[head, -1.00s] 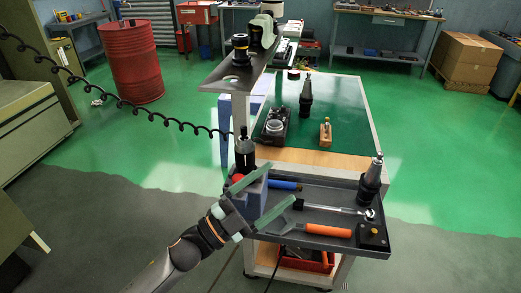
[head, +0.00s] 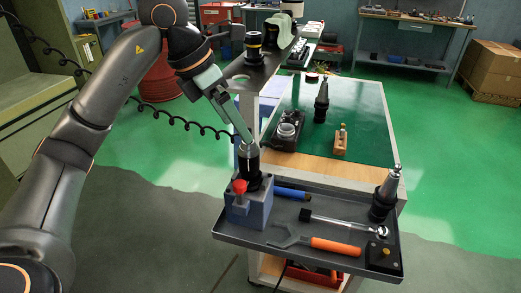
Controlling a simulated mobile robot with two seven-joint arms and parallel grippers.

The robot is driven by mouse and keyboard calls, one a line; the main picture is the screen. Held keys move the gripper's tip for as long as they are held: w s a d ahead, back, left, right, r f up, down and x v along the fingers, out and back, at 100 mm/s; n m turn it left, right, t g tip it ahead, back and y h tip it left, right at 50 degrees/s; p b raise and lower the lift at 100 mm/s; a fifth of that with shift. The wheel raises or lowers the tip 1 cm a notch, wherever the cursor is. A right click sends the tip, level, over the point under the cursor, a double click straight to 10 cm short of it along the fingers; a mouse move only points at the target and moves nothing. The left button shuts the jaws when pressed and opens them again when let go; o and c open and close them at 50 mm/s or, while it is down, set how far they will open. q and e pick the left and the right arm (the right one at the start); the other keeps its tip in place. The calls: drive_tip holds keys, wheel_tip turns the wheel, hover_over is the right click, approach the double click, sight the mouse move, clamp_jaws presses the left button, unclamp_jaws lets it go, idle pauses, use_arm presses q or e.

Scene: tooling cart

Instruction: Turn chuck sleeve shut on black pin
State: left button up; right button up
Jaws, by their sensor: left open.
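A tool holder with a dark chuck sleeve (head: 250,166) and a pale, silvery upper part stands upright in a blue block (head: 248,212) on the cart's left front. A red knob (head: 239,186) is on the front of the block. My left gripper (head: 243,132) comes down from the upper left with its fingers at the holder's top. It is open; its fingers overlap in this view, and I cannot tell whether they touch the holder. I cannot make out the black pin, which may be hidden by the fingers. My right gripper is not in view.
The grey tray (head: 232,238) holds an orange-handled wrench (head: 335,246), a ratchet (head: 345,225), a blue-handled tool (head: 291,193) and another tool holder (head: 386,192). A raised shelf (head: 262,78) stands behind my gripper. A coiled cord (head: 150,114) hangs at the left.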

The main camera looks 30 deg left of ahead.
sight(245, 146)
use_arm(q)
drive_tip(key=shift+y, duration=0.4)
drive_tip(key=x, duration=0.4)
drive_tip(key=w+a+x, duration=0.1)
drive_tip(key=x, duration=0.6)
drive_tip(key=shift+w+a+f+b, duration=0.2)
drive_tip(key=shift+w+a+b, duration=0.05)
drive_tip(key=shift+a+b, duration=0.1)
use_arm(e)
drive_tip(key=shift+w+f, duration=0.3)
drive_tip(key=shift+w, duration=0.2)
use_arm(q)
drive_tip(key=c, duration=1.4)
drive_tip(key=shift+o, duration=0.2)
